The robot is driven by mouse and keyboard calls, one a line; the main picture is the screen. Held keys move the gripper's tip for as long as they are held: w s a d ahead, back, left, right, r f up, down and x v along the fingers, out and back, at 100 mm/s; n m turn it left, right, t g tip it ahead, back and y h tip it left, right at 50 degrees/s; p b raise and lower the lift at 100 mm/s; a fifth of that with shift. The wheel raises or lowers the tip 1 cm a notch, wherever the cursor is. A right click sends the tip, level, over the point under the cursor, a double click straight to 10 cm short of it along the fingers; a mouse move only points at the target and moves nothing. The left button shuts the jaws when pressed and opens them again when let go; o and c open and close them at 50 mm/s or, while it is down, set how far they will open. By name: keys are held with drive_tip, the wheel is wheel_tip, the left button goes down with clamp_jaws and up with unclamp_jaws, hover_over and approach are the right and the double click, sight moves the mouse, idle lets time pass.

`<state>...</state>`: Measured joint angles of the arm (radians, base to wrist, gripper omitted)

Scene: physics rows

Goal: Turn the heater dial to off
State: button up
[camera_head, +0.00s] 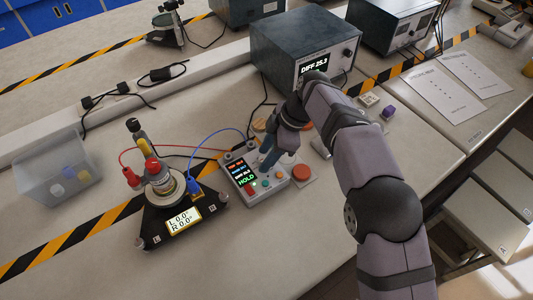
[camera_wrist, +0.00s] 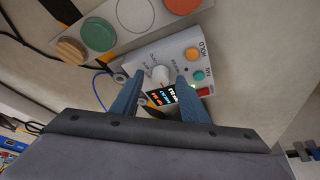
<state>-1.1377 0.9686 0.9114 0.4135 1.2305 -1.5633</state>
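The control box (camera_head: 262,190) is a light grey unit with a dark screen and coloured buttons; it also shows in the wrist view (camera_wrist: 140,58). The dial (camera_wrist: 160,75) is a pale round knob on the box's top in the wrist view. My gripper (camera_wrist: 158,77) is open, with its blue fingers on either side of the dial. I cannot tell whether they touch it. In the head view my gripper (camera_head: 267,162) is over the box and hides the dial.
A round apparatus on a black base (camera_head: 180,215) stands left of the box, with red and blue wires. Coloured discs on a plate (camera_wrist: 99,34) lie beside the box. A grey instrument (camera_head: 300,55) stands behind. A clear bin (camera_head: 60,165) is at left.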

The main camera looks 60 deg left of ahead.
drive_tip(key=shift+r, duration=0.15)
drive_tip(key=v, duration=0.7)
drive_tip(key=shift+b, duration=0.45)
drive_tip(key=shift+w, duration=0.15)
drive_tip(key=w+d+r+m+t+p, duration=0.1)
drive_tip(key=w+d+m+p, duration=0.1)
drive_tip(key=w+d+m, duration=0.7)
drive_tip(key=w+d+m+t+p, duration=0.1)
drive_tip(key=w+d+m, duration=0.25)
drive_tip(key=d, duration=0.65)
drive_tip(key=w+d+m+t+p, duration=0.1)
drive_tip(key=w+d+m, duration=0.3)
drive_tip(key=d, duration=0.6)
drive_tip(key=s+d+f+m, duration=0.1)
drive_tip(key=s+d+m, duration=0.3)
drive_tip(key=d, duration=0.4)
drive_tip(key=s+d+f+m+h+p, duration=0.1)
drive_tip(key=s+d+m, duration=0.3)
drive_tip(key=d, duration=0.5)
drive_tip(key=s+d+m+h+p, duration=0.1)
drive_tip(key=s+d+m, duration=0.3)
drive_tip(key=d, duration=0.5)
drive_tip(key=shift+s+f+m+t, duration=0.25)
drive_tip(key=shift+f+m+t, duration=0.05)
drive_tip(key=shift+f+m, duration=0.15)
